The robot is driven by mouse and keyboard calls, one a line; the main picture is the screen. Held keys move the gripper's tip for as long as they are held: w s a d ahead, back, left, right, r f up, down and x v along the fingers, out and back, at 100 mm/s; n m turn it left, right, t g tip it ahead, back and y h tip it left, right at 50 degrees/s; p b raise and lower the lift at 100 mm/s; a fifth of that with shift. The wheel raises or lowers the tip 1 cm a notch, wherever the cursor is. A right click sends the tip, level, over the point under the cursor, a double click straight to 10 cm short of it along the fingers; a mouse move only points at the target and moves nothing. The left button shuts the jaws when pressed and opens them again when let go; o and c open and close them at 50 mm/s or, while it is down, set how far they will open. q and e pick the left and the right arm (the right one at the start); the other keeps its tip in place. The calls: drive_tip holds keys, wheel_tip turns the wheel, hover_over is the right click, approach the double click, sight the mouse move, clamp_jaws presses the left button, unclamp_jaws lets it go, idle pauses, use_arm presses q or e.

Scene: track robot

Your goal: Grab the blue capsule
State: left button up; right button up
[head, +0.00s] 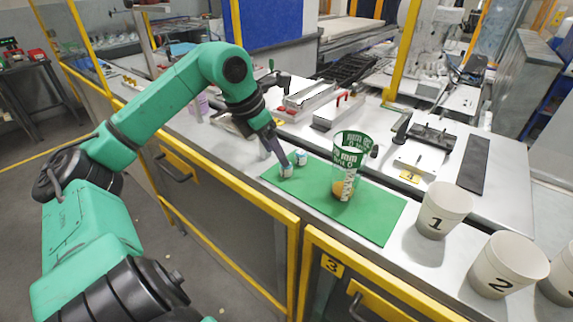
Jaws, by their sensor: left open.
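Two small pale cylinders with bluish parts stand at the far left part of the green mat (372,216). The nearer one (286,170) is right below my left gripper (275,151), and the other one (301,157) is just to its right. They are too small to tell for sure which is the blue capsule. My left gripper is open and points down at the nearer cylinder; I cannot tell whether its fingers touch it. My right gripper is out of view.
A clear green-printed cup (348,152) with something orange-yellow at its bottom stands on the mat. White cups marked 1 (444,209) and 2 (508,264) stand at the right. Metal fixtures (338,110) line the back of the bench. The mat's right part is clear.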

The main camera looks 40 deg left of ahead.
sight(289, 174)
use_arm(q)
drive_tip(key=p+x, duration=0.3)
drive_tip(key=x, duration=0.2)
drive_tip(key=shift+w+d, duration=0.15)
drive_tip(key=shift+d, duration=0.05)
drive_tip(key=shift+f, duration=0.35)
drive_tip(key=shift+c, duration=1.3)
clamp_jaws()
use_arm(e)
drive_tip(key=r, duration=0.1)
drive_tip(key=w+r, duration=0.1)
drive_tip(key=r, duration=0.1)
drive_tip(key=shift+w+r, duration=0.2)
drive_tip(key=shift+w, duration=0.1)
